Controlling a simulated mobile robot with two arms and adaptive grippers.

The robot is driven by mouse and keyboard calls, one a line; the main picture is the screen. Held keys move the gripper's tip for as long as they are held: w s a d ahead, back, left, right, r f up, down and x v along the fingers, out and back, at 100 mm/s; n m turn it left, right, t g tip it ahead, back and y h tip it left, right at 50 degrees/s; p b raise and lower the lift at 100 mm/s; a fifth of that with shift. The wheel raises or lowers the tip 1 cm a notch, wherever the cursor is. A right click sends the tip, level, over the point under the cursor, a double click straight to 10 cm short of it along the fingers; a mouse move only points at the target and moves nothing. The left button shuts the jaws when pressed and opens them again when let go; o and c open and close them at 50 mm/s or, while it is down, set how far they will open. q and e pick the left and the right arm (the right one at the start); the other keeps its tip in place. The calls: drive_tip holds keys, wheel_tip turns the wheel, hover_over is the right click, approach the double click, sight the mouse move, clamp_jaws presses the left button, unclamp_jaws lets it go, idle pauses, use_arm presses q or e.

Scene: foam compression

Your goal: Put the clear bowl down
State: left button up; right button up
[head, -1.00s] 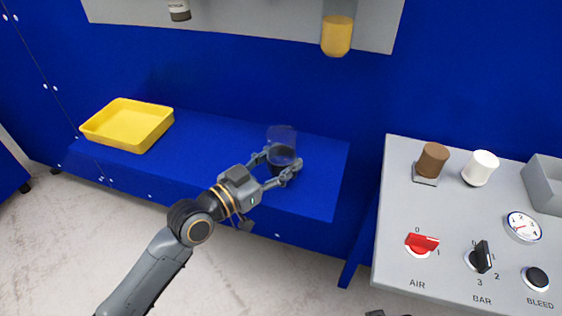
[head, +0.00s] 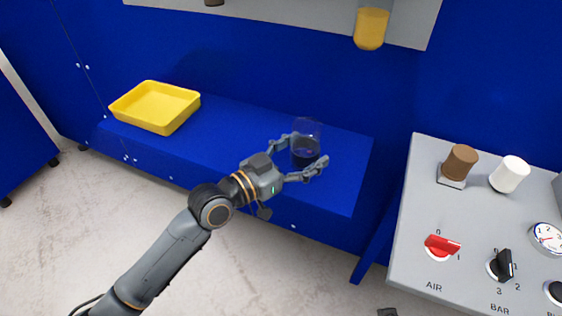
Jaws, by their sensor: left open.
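The clear bowl (head: 307,136) is a see-through, cup-like vessel standing upright on the blue shelf (head: 245,125), toward its right end. Its lower part looks dark. My left gripper (head: 307,152) is open, with one finger on each side of the bowl. The fingers look spread apart from its wall, though the exact gap is hard to tell. My right gripper is not in view.
A yellow tray (head: 155,107) sits at the shelf's left end. An amber bowl (head: 371,28) hangs from the grey panel above. A grey control panel (head: 425,185) with a red AIR knob (head: 441,247), a brown cylinder (head: 460,162) and a white cylinder (head: 509,174) stands at right. The shelf between tray and bowl is clear.

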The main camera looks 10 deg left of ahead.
use_arm(q)
drive_tip(key=v, duration=1.2)
drive_tip(key=shift+w, duration=0.1)
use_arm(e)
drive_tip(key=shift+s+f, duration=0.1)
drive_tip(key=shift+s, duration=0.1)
